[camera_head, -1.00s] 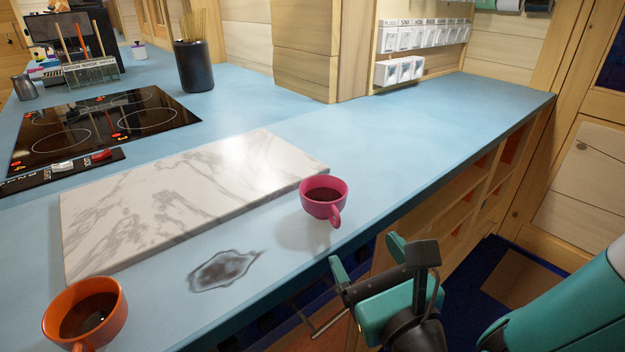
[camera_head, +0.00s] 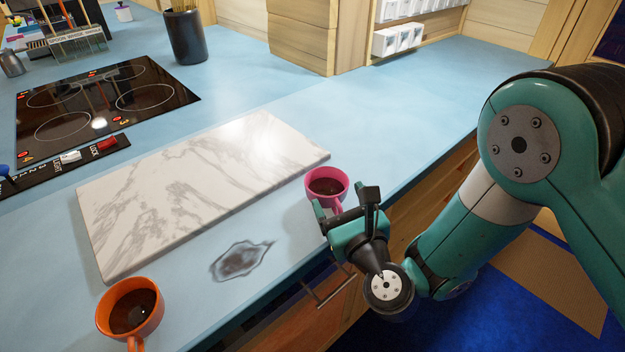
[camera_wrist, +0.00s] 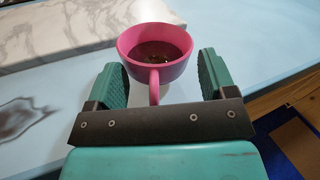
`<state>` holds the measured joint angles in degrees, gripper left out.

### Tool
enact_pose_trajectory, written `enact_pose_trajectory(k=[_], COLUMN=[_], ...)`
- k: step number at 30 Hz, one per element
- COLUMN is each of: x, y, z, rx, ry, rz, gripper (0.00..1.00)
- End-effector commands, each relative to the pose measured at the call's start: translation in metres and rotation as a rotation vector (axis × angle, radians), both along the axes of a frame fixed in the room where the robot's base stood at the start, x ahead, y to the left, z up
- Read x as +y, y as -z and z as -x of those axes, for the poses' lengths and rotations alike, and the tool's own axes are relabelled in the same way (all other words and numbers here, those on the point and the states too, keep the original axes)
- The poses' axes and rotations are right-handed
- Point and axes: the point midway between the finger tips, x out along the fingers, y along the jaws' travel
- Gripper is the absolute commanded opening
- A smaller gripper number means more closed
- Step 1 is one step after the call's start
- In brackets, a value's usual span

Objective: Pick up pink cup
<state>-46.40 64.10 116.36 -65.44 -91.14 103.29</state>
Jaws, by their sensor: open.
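The pink cup (camera_head: 326,183) stands upright on the blue counter near its front edge, beside the right end of the marble board. It holds a dark drink. In the wrist view the pink cup (camera_wrist: 154,52) is straight ahead, with its handle pointing toward my gripper. My gripper (camera_head: 342,205) is open at the near side of the cup and hides part of it in the head view. In the wrist view the fingers of my gripper (camera_wrist: 162,85) are apart, one on each side of the handle, with the cup body just beyond. I cannot tell whether they touch it.
A marble board (camera_head: 200,185) lies left of the cup. An orange cup (camera_head: 130,308) with a dark drink stands at the front left. A dark stain (camera_head: 241,260) is on the counter (camera_head: 420,95), which is clear toward the back right. A black cooktop (camera_head: 105,100) is at the left.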

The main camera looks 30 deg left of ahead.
Motion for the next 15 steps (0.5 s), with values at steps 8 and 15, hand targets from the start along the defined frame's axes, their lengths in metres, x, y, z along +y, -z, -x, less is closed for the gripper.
enact_pose_trajectory(k=[8,15], x=[0.0060,0.0052], y=[0.0014,0.0012], z=[0.0036,0.0033], rx=[0.000,0.000], ry=[-0.010,-0.009], rz=[0.000,0.000], gripper=[0.59,0.04])
